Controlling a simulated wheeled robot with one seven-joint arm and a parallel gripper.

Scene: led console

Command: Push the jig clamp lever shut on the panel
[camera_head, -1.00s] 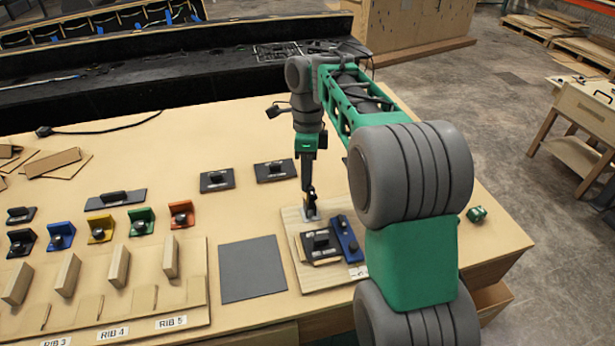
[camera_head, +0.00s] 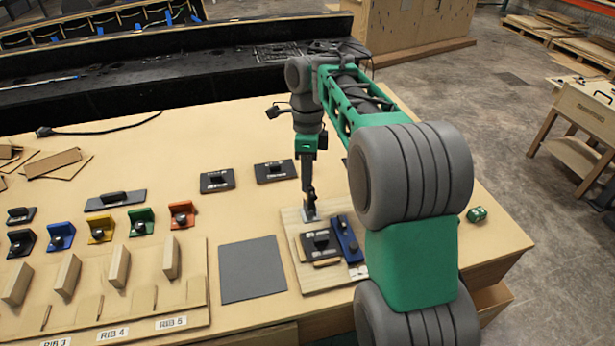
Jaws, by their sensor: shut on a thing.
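The jig is a light wooden board (camera_head: 296,252) near the table's front right. On it sit a dark panel (camera_head: 318,245) with a small raised block and a blue piece (camera_head: 346,238) beside it on the right. A small grey metal clamp base (camera_head: 311,214) shows at the back of the board. My gripper (camera_head: 309,200) points down at this clamp, shut, with its fingertips right at the clamp lever. The lever is small and largely hidden by the fingers, so its exact angle cannot be told.
A dark grey mat (camera_head: 252,270) lies left of the jig. Two black plates (camera_head: 217,181) lie behind it. Coloured brackets (camera_head: 141,221) and a wooden rib rack (camera_head: 195,290) stand to the left. A small green part (camera_head: 477,214) lies near the right edge.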

